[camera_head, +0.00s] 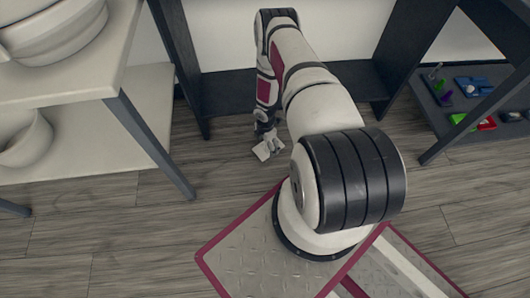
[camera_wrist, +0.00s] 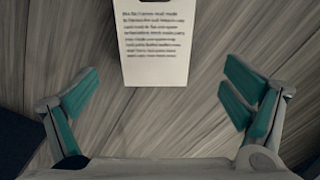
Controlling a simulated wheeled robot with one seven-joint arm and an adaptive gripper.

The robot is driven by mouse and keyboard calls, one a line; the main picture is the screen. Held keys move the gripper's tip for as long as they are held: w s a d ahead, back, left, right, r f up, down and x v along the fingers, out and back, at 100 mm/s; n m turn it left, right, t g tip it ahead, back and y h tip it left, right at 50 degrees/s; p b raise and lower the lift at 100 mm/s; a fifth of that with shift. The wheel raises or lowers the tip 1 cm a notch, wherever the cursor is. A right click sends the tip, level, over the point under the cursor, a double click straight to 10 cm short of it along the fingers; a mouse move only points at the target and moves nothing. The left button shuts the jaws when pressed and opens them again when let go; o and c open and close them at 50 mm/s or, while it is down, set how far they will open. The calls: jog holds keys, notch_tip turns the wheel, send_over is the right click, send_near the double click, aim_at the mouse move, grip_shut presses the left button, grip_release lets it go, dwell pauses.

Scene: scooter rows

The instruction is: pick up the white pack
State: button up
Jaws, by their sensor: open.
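The white pack (camera_wrist: 152,45) shows in the wrist view at the top middle, a pale flat-looking face with several lines of dark print and a dark patch at its top edge. Its upper end is cut off by the frame. My gripper (camera_wrist: 162,100) is open, its teal-padded fingers spread wide to either side, with nothing between the tips. The pack lies on the wooden floor just beyond the fingertips, roughly centred between them. In the head view the pack (camera_head: 265,151) is a small white shape on the floor beside my gripper (camera_head: 268,140), which partly hides it.
A pale shelf unit with dark legs (camera_head: 150,143) holding white bowls (camera_head: 55,35) stands at the left. A dark shelf (camera_head: 225,88) is behind my arm. A low dark shelf (camera_head: 440,135) with small coloured items is at the right. Bare floor (camera_head: 150,240) lies at front left.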

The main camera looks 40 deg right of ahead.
aim_at(266, 150)
jog(key=shift+w+d+f+b, duration=0.15)
jog(key=shift+f+b, duration=0.8)
jog(key=shift+f, duration=0.75)
jog(key=shift+w+d+f+b, duration=0.15)
jog(key=shift+f+b, duration=0.8)
jog(key=shift+f, duration=0.7)
jog(key=shift+c, duration=0.5)
jog(key=c, duration=1.3)
jog(key=shift+r, duration=0.1)
